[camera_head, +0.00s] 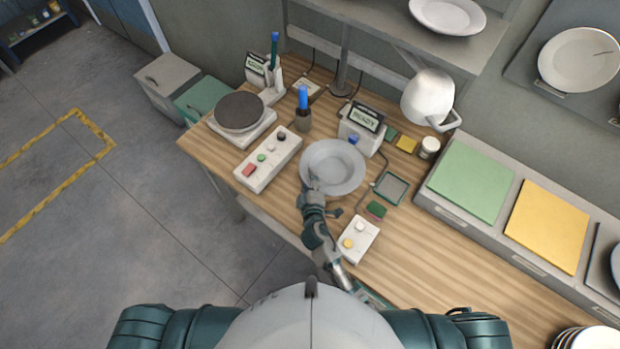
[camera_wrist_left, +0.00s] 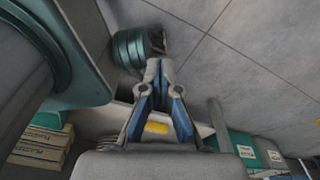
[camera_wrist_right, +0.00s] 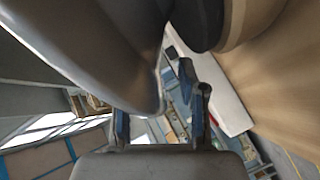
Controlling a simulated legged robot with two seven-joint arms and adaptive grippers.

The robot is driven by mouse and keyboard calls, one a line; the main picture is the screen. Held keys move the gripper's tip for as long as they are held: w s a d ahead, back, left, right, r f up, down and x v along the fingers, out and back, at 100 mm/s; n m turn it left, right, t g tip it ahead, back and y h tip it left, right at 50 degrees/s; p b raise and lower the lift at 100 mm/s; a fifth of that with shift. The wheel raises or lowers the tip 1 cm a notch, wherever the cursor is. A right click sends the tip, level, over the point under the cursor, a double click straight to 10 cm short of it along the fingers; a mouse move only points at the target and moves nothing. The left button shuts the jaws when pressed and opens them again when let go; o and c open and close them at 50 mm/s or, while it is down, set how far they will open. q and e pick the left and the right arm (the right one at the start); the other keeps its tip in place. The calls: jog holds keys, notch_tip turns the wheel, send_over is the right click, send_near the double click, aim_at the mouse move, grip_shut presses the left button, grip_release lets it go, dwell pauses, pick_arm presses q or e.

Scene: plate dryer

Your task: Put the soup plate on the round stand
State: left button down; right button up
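The soup plate (camera_head: 340,165), pale grey with a wide rim, is over the middle of the wooden table. My right gripper (camera_head: 314,188) is at its near rim and appears shut on it. In the right wrist view the plate (camera_wrist_right: 100,50) fills the upper left and its rim runs between the fingers, clear of the table. The round stand (camera_head: 240,111), a dark disc on a white base, is at the table's far left, apart from the plate and empty. My left gripper (camera_wrist_left: 159,75) shows only in its wrist view; its fingertips meet over the floor with nothing held.
A display box (camera_head: 362,130) is behind the plate. A small button box (camera_head: 358,240) is near my right arm. Shelves with plates line the right.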

jog(key=shift+a, duration=0.35)
jog(key=shift+s, duration=0.25)
pick_arm(q)
jog(key=shift+a+f+b, duration=0.5)
jog(key=shift+a+f, duration=0.1)
jog(key=shift+a, duration=0.2)
pick_arm(e)
jog(key=v, duration=1.1)
jog(key=shift+s+d, duration=0.25)
